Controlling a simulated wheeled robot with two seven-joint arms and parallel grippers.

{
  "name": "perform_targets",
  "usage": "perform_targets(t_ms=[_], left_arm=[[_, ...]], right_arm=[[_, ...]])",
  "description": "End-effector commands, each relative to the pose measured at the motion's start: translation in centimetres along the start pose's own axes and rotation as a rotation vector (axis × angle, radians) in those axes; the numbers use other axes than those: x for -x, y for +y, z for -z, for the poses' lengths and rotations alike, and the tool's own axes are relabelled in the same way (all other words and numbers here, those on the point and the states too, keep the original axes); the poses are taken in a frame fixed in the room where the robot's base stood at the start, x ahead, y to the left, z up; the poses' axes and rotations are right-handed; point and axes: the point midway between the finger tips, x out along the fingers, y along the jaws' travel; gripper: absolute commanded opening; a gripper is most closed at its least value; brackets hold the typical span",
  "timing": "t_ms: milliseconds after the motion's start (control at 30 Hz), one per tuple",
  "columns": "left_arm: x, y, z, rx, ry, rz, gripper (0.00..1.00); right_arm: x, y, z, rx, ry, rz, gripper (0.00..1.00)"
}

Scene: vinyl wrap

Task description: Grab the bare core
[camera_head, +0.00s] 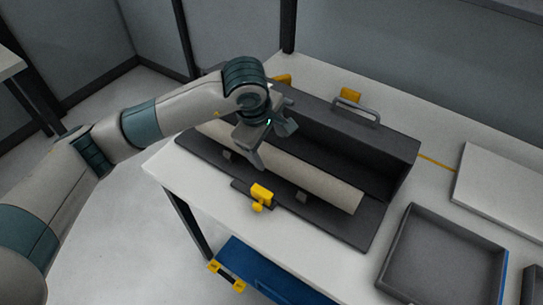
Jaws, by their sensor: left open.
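The bare core (318,182) is a long beige tube. It lies in a dark grey open case (402,156) on the white table, running from upper left to lower right. My left gripper (272,146) is above the left half of the core and is open, with one finger on the near side of the tube. It hides part of the core. I cannot tell whether the fingers touch it. My right gripper is not in view.
A yellow latch (262,194) sits at the case's front edge, and a grey handle (357,108) is on its back. An empty dark tray (441,258) and a pale flat slab (503,186) lie to the right. A blue bin (262,272) is below the table's front.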

Motion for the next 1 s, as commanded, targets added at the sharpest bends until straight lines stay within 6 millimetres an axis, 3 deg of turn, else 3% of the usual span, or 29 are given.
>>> perform_targets(t_ms=[267, 700, 1000], left_arm=[[-0.2, 0.0, 0.0, 0.001, -0.001, 0.002, 0.71], [-4.6, -0.2, 0.5, 0.001, -0.002, 0.002, 0.71], [-5.2, -0.3, 0.5, 0.0, 0.0, 0.0, 0.71]], right_arm=[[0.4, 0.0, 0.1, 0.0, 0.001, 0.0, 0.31], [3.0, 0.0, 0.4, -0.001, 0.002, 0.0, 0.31], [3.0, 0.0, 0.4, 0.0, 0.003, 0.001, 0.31]])
